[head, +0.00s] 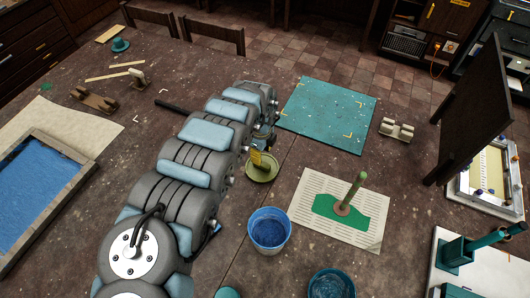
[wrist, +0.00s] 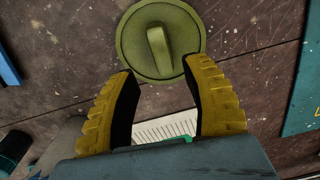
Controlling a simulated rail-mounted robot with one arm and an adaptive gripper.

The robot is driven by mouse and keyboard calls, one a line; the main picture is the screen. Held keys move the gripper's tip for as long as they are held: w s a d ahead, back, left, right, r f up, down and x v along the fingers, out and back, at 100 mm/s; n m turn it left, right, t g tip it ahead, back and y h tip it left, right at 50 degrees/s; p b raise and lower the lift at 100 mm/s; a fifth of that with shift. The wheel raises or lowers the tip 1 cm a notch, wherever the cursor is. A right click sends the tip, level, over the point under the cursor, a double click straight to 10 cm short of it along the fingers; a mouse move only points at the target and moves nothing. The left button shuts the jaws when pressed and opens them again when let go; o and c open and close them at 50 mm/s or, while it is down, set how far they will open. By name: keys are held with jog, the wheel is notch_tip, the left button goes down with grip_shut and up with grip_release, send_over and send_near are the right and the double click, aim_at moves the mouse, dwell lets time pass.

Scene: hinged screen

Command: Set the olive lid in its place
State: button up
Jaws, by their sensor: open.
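The olive lid (head: 263,173) lies on the brown table in the head view, just below my gripper (head: 257,157). In the wrist view the lid (wrist: 134,58) is round, with a raised bar handle (wrist: 158,48) across its middle. My gripper (wrist: 160,72) is open, its two yellow fingers spread at the lid's near edge. The handle is ahead of the fingertips, between their lines, and nothing is held. I cannot tell whether a fingertip touches the lid. A dark upright screen (head: 478,112) stands at the right and partly hides a white-framed tray (head: 490,190) behind it.
A blue-filled bucket (head: 269,230) and a teal bowl (head: 331,286) stand near the lid. A paper sheet (head: 364,236) bears a green patch and an upright green peg (head: 354,188). A teal mat (head: 328,112) lies beyond. A white board with teal fixtures (head: 482,275) is lower right.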

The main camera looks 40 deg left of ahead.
aim_at(262, 164)
notch_tip(262, 164, down, 7)
jog(key=b, duration=0.6)
jog(key=shift+r, duration=0.1)
jog(key=shift+c, duration=0.7)
grip_shut()
